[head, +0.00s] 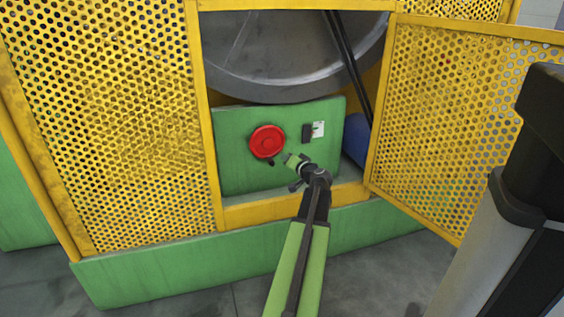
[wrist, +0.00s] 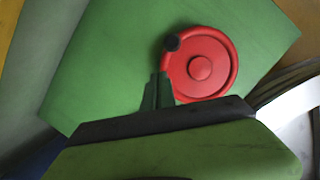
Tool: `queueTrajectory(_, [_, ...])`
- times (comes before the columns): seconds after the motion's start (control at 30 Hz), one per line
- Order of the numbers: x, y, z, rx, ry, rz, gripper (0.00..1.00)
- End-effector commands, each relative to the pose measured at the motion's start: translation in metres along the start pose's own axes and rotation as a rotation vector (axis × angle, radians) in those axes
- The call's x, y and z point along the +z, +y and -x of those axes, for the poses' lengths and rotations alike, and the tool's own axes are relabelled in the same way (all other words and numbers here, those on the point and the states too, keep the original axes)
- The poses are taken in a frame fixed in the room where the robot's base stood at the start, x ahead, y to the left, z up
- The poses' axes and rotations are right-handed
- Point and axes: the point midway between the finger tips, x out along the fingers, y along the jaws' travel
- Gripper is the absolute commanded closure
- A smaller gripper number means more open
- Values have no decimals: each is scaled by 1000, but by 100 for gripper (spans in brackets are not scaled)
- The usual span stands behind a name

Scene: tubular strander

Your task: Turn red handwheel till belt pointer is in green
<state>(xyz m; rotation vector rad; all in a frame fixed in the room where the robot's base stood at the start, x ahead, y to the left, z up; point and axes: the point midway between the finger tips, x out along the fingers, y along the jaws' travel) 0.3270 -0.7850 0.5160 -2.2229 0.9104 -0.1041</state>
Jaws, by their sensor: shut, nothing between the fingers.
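The red handwheel (head: 267,141) is mounted on the green panel (head: 240,178) inside the open guard. In the wrist view the red handwheel (wrist: 218,68) shows face-on, with a dark crank knob (wrist: 172,43) on its rim at upper left. In the head view the knob (head: 271,162) is at the wheel's lower edge. My gripper (head: 287,156) is shut and empty, just right of the wheel's lower right edge. In the wrist view my gripper (wrist: 160,76) points up beside the rim, below the knob; I cannot tell if it touches. The belt pointer cannot be made out.
A dark block (head: 306,133) and a small white plate with green (head: 318,129) are right of the wheel. The yellow mesh door (head: 445,110) stands open at right. A yellow frame sill (head: 250,214) runs below the panel. Black belts (head: 346,62) run behind.

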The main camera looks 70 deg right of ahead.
Motion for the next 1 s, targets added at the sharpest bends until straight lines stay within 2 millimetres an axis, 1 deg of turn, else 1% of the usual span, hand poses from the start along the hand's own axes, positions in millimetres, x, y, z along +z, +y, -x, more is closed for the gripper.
queueTrajectory(0.03, [-16, 2, 1, 1, 2, -1, 100])
queueTrajectory(0.07, [-10, 4, 16, 3, 4, -2, 100])
queueTrajectory(0.1, [-8, 6, 30, 4, 5, -3, 100])
queueTrajectory(0.2, [-6, 8, 57, 3, 5, -3, 100])
queueTrajectory(0.3, [-5, 11, 77, 3, 4, -2, 100])
queueTrajectory(0.4, [-4, 12, 91, 0, 2, -2, 100])
queueTrajectory(0.57, [-3, 13, 100, -2, 0, -2, 100])
queueTrajectory(1.0, [-3, 12, 99, -3, 0, -2, 100])
